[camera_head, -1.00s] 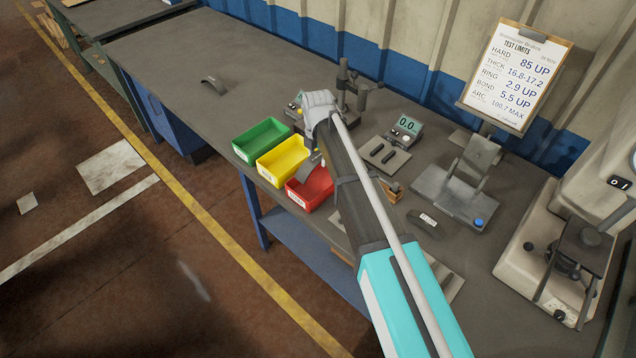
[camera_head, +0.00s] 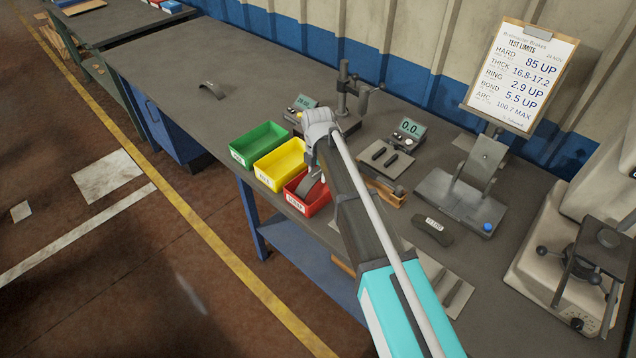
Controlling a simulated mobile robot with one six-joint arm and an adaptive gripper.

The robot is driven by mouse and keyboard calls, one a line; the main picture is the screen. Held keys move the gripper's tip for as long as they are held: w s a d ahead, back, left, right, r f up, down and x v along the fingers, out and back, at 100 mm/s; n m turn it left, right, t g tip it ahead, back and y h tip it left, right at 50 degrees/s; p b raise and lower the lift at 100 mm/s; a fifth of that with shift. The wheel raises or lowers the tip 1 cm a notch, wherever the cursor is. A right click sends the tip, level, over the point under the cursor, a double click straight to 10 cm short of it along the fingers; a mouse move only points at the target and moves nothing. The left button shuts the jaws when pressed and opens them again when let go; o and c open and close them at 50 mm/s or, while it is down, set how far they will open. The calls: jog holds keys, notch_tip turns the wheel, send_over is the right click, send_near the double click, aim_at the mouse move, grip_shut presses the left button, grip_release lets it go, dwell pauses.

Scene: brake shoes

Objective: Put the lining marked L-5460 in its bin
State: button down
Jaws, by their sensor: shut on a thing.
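My gripper (camera_head: 323,172) is at the red bin (camera_head: 294,203), partly hidden by my own arm. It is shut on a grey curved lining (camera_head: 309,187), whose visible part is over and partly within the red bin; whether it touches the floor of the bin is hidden. No marking can be read on it. The red bin stands at the bench's front edge, beside a yellow bin (camera_head: 262,178) and a green bin (camera_head: 240,156). Each bin has a white front label, too small to read surely.
Another dark lining with a white label (camera_head: 432,226) lies on the bench to the right, and a curved one (camera_head: 212,89) lies far left. Gauges, a stand (camera_head: 345,95) and a test-limits clipboard (camera_head: 521,78) are behind.

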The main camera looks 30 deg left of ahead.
aim_at(318, 172)
jog(key=shift+f+b, duration=1.9)
jog(key=shift+f, duration=0.1)
jog(key=shift+c, duration=0.7)
grip_release()
notch_tip(318, 172, up, 12)
jog(key=p, duration=1.2)
